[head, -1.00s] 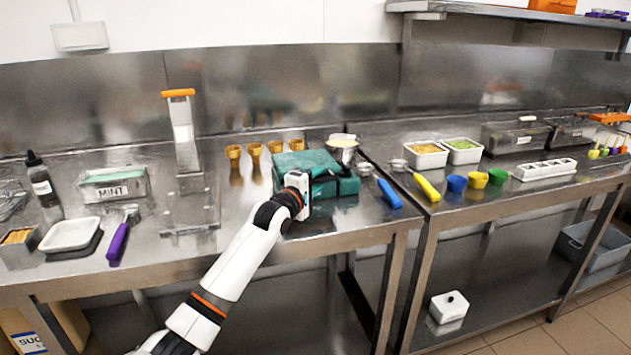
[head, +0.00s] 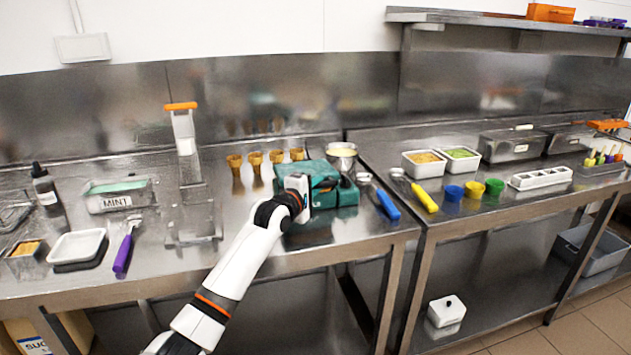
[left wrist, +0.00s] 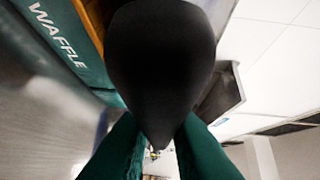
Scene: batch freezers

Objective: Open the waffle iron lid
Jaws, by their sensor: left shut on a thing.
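The waffle iron (head: 345,196) is a teal, box-shaped appliance on the steel counter, near the middle of the head view. Its lid (head: 318,168) looks down or nearly so; my gripper partly covers the front. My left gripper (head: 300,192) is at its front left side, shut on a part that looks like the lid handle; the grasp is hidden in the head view. In the left wrist view, the teal body with the "WAFFLE" label (left wrist: 60,38) is close at upper left, and a large black shape fills the middle. My right gripper is not in view.
Gold cones (head: 255,160) stand behind the waffle iron at left. A metal bowl (head: 342,158) is close behind it, and a blue-handled scoop (head: 388,204) lies at its right. A dispenser with an orange handle (head: 181,106) stands to the left. Counter in front is bare.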

